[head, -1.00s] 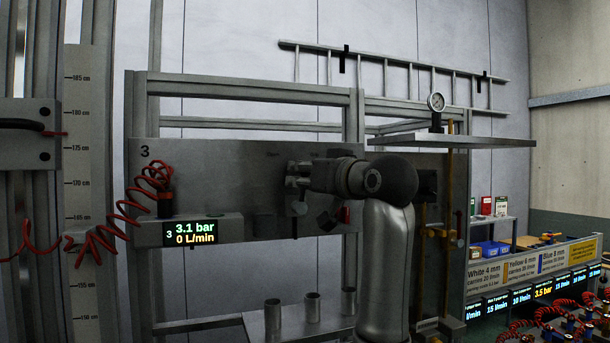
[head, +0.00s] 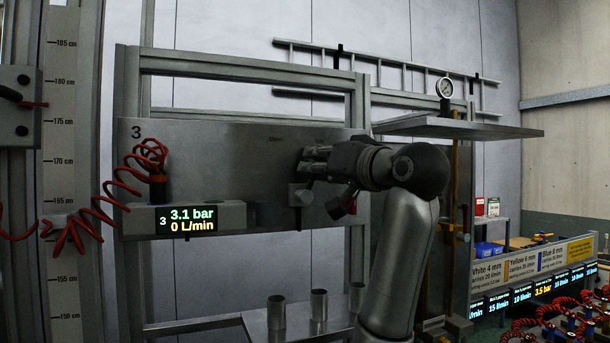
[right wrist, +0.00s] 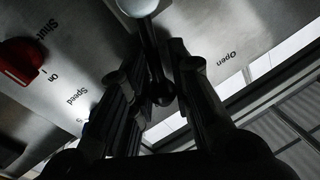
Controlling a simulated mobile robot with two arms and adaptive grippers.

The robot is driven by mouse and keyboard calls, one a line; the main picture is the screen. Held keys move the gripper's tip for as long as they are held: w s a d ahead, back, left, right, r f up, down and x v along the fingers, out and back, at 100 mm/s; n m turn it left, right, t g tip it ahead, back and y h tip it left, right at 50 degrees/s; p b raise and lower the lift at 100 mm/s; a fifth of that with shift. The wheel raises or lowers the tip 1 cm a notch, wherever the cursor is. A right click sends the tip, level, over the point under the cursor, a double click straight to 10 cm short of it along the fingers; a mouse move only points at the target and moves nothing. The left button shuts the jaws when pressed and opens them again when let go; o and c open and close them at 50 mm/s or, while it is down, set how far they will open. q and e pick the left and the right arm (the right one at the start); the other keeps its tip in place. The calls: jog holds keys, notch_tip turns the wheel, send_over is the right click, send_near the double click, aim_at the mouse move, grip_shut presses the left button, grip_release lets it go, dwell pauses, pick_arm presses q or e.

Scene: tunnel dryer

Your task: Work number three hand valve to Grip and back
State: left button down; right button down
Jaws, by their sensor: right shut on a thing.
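The metal panel marked 3 (head: 235,165) is upright on the frame. My right gripper (head: 312,160) is at the right part of this panel and hides much of the valve in the head view. In the right wrist view, a metal lever (right wrist: 150,42) with a dark round end hangs from a rounded pivot (right wrist: 138,6). My right fingers (right wrist: 160,95) are shut around the lever's end. "Open" is printed right of the lever, "Shut", "On" and "Speed" left of it. The word "Grip" cannot be made out. My left gripper is not in view.
A display (head: 187,219) reads 3.1 bar and 0 L/min. A red knob (right wrist: 22,62) sits left of the lever. A coiled red hose (head: 110,205) hangs left. A shelf (head: 458,127) with a gauge (head: 445,88) juts out right. Metal cups (head: 318,305) stand below.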

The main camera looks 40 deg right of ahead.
jog(key=shift+s+d+f+m, duration=0.1)
jog(key=shift+d+f+m, duration=0.1)
jog(key=shift+m, duration=0.2)
jog(key=shift+d+m+b, duration=0.25)
jog(key=shift+m+b, duration=0.15)
jog(key=c, duration=1.7)
grip_release()
jog(key=shift+c, duration=0.2)
jog(key=shift+o, duration=0.9)
jog(key=shift+s, duration=0.4)
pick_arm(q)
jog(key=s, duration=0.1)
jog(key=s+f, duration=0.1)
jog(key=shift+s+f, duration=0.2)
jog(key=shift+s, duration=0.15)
pick_arm(e)
jog(key=s, duration=1.1)
jog(key=shift+s+a+f, duration=0.15)
jog(key=shift+a+f, duration=0.05)
jog(key=shift+f, duration=0.25)
